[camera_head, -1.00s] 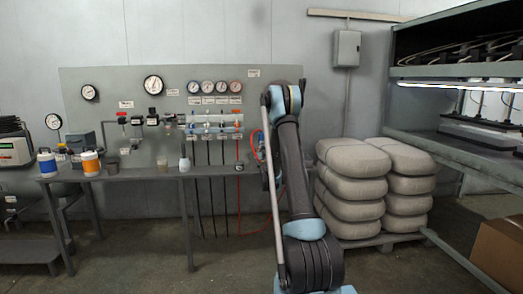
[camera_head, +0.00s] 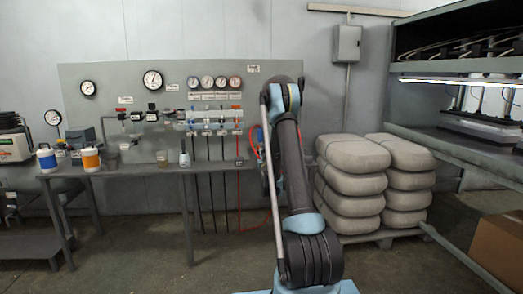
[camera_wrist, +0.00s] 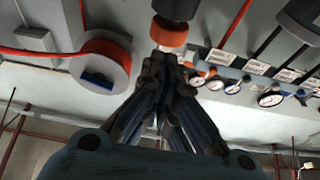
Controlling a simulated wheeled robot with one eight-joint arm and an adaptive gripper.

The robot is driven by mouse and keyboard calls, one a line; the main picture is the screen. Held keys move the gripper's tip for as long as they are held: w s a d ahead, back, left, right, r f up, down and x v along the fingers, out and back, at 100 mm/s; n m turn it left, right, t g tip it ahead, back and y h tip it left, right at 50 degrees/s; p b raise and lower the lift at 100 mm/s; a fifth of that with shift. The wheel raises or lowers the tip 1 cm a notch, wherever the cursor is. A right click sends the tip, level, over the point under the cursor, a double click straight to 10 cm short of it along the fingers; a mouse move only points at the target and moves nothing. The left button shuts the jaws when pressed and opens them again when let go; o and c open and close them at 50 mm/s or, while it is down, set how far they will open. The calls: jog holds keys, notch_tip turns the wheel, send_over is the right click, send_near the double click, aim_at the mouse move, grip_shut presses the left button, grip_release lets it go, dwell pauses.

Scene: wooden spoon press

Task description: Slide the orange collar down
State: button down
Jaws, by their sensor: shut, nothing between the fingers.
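The orange collar (camera_wrist: 168,32) is a short ring at the end of a dark cylinder (camera_wrist: 176,8), at the top middle of the wrist view. My gripper (camera_wrist: 166,62) points toward it from below in that picture. Its fingers are shut together and hold nothing. The fingertips lie just under the collar in the picture; I cannot tell whether they touch it. In the head view my arm hides the gripper, and I cannot make out the collar for certain.
Pressure gauges (camera_wrist: 270,99) line the panel to the right in the wrist view. In the head view, the gauge panel (camera_head: 90,112) stands behind a grey table (camera_head: 135,171); stacked sacks (camera_head: 350,185) sit right of my arm.

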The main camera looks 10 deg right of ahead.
jog(key=shift+v, duration=1.95)
jog(key=s+r+g, duration=0.3)
jog(key=s+g, duration=0.2)
jog(key=s, duration=0.5)
jog(key=s+r+g, duration=0.4)
jog(key=s, duration=0.6)
jog(key=s+f+g, duration=0.3)
jog(key=s+f, duration=0.1)
jog(key=s, duration=1.1)
jog(key=s+f+g, duration=0.4)
jog(key=s, duration=1.1)
jog(key=s+f+g, duration=0.3)
jog(key=s+f, duration=0.1)
jog(key=s, duration=1.1)
jog(key=shift+f+g, duration=0.3)
jog(key=shift+f, duration=0.05)
